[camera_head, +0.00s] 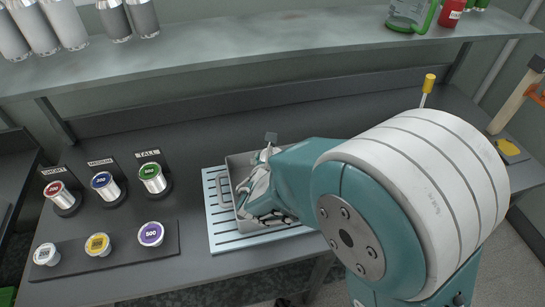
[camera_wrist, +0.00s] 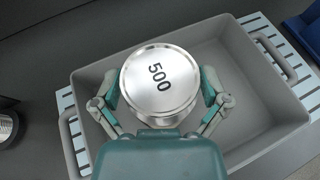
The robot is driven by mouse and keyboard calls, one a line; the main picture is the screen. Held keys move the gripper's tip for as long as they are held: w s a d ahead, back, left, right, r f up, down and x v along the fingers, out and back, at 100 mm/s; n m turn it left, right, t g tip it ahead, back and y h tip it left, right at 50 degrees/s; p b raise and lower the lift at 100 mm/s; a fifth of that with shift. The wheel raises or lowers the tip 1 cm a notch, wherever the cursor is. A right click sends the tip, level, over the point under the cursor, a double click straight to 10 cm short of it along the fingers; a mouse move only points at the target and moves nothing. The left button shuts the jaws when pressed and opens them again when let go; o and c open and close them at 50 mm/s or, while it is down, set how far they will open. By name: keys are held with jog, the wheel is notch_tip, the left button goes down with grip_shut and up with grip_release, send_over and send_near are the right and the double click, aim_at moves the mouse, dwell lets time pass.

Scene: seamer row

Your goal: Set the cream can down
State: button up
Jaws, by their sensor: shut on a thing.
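My gripper (camera_wrist: 160,98) is shut on a can (camera_wrist: 159,82) with a silver lid marked 500. Its two teal-and-grey fingers press its left and right sides in the wrist view. The can's side is mostly hidden, so its body colour cannot be told. It is over the grey bin (camera_wrist: 262,118); whether its base touches the bin floor cannot be told. In the head view my gripper (camera_head: 262,190) reaches into the bin (camera_head: 240,160), and my arm hides the bin's right part. The can cannot be made out there.
The bin stands on a light blue slatted mat (camera_head: 217,215). Left of it are holders with a red-topped (camera_head: 58,194), a blue-topped (camera_head: 105,187) and a green-topped can (camera_head: 152,179). A dark board (camera_head: 125,251) carries several lids. A shelf (camera_head: 220,40) runs above the bench.

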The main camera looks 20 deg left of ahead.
jog(key=shift+d, duration=0.15)
jog(key=o, duration=0.9)
